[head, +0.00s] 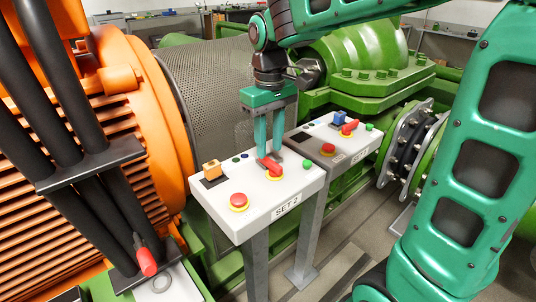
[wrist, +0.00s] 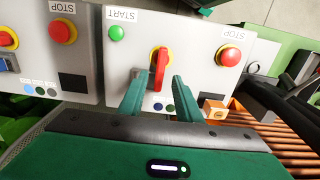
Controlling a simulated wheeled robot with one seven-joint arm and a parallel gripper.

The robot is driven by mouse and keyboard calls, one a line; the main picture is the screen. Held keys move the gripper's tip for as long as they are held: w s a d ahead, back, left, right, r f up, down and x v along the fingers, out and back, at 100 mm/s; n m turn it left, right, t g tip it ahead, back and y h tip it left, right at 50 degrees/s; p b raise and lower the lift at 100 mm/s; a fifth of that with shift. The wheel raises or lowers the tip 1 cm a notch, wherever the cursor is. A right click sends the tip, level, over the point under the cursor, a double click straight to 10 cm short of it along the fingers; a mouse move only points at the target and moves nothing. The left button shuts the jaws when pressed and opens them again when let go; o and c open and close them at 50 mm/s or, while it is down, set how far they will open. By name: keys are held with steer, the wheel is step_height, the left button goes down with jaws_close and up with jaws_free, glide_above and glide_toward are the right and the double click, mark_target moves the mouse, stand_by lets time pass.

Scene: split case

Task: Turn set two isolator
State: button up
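The SET 2 panel (head: 243,222) is a light grey box on a post in the head view, and its face (wrist: 195,38) fills the middle of the wrist view. Its isolator is a red handle (head: 271,167) on a yellow base; the handle (wrist: 161,68) stands lengthwise up the wrist picture. My gripper (head: 269,150) points down over the handle. In the wrist view my gripper (wrist: 160,78) is open, one finger on each side of the handle, with gaps between. The fingers partly hide the handle in the head view.
The SET 2 panel also carries a red stop button (head: 239,200), a green start button (head: 307,165) and an orange block (head: 211,169). A similar panel (head: 352,149) with its own red handle (head: 349,127) stands close behind. An orange motor (head: 125,85) stands at left.

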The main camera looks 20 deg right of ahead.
mark_target(270, 159)
steer(key=shift+f, duration=1.9)
steer(key=shift+c, duration=0.7)
jaws_close()
